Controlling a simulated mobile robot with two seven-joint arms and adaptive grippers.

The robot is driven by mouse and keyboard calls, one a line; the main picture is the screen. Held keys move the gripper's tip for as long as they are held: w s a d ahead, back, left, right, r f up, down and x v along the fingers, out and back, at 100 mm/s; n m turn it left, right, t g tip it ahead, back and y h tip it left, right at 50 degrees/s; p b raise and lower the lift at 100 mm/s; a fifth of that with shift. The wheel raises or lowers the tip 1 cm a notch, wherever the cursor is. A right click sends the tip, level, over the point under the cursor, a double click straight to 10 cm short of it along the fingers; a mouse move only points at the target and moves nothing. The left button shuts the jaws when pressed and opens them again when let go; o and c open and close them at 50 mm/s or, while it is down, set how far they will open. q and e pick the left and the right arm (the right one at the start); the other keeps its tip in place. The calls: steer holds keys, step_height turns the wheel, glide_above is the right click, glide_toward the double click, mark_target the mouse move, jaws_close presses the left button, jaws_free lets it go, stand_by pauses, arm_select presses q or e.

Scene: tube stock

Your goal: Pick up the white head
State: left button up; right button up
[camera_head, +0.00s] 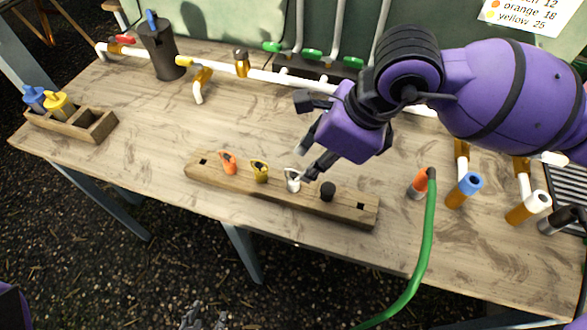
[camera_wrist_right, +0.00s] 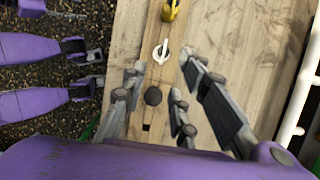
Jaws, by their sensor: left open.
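The white head (camera_head: 293,179) stands in a wooden block (camera_head: 345,212) on the table, with an orange head (camera_head: 228,162) and a yellow head (camera_head: 260,171) to its left and a black round piece (camera_head: 327,191) to its right. My right gripper (camera_head: 308,161) is open and empty, just above and to the right of the white head. In the right wrist view, the white head (camera_wrist_right: 161,51) shows ahead, between the lines of the spread fingers (camera_wrist_right: 160,78). I cannot tell if they touch it. My left gripper (camera_head: 203,318) is open at the bottom edge, off the table, partly cut off.
A wooden box (camera_head: 95,125) with blue and yellow pieces stands at the left. A dark grey container (camera_head: 162,50) is at the back. White pipes (camera_head: 270,76) run along the rear. A green hose (camera_head: 428,240) and upright colored tubes (camera_head: 465,190) stand at the right. The table's front left is clear.

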mark_target(298, 171)
steer(key=shift+a+f, duration=0.55)
steer(key=shift+f, duration=0.15)
steer(key=a+f, duration=0.1)
steer(key=w+a+f, duration=0.1)
steer(key=f, duration=0.1)
steer(key=shift+w+f+p, duration=0.1)
steer(key=shift+p, duration=0.2)
steer(key=shift+f, duration=0.25)
steer(key=c, duration=0.6)
arm_select(q)
steer(key=shift+r, duration=0.35)
arm_select(e)
jaws_close()
